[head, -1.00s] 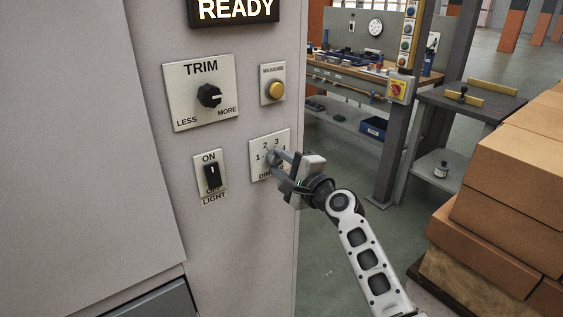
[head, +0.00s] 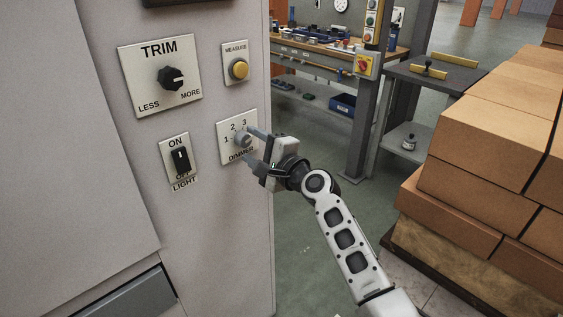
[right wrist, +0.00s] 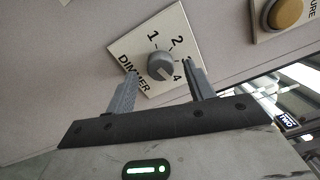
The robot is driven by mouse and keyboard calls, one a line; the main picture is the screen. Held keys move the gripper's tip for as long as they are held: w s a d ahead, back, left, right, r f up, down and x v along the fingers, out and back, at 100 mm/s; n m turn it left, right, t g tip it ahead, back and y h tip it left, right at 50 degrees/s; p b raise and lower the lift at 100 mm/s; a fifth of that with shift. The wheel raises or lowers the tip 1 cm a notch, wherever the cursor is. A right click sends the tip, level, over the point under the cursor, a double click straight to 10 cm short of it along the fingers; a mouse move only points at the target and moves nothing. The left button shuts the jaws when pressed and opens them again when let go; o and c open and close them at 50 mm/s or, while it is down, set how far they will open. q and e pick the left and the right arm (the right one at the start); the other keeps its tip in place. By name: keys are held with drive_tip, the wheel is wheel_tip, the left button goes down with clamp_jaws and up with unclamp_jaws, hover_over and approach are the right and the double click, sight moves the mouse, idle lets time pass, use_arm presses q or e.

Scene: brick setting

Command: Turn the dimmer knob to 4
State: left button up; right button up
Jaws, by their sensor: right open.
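The dimmer is a pale square plate (head: 225,152) on the grey cabinet face, with a grey round knob (head: 242,139) and numbers around it. In the right wrist view the knob (right wrist: 161,66) shows between 1, 2, 3 and 4. A pale mark on it seems to face the 4, but its exact setting is hard to tell. My right gripper (head: 254,151) is open in front of the plate. In the wrist view its two fingers (right wrist: 162,80) stand on either side of the knob, with gaps to it. My left gripper is not in view.
The TRIM knob (head: 171,78), yellow MEASURE button (head: 239,69) and LIGHT switch (head: 180,159) are close by on the same face. Stacked brown boxes (head: 490,150) stand at the right. A workbench (head: 310,56) is behind.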

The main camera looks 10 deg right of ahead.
drive_tip(key=v, duration=1.4)
drive_tip(key=shift+s, duration=0.2)
drive_tip(key=shift+d, duration=0.15)
drive_tip(key=s+d+f+n+g+h, duration=0.2)
drive_tip(key=s+f+n+h, duration=0.35)
drive_tip(key=f, duration=0.95)
drive_tip(key=s+d+f+n+g+h, duration=0.1)
drive_tip(key=s+f+n, duration=0.4)
drive_tip(key=s, duration=0.3)
drive_tip(key=s+d+f+n+g+h, duration=0.1)
drive_tip(key=s+d+f+n, duration=0.1)
drive_tip(key=s+f+n, duration=0.3)
drive_tip(key=s+n, duration=0.1)
drive_tip(key=s, duration=0.3)
drive_tip(key=shift+s+d+f, duration=0.25)
drive_tip(key=shift+f, duration=0.15)
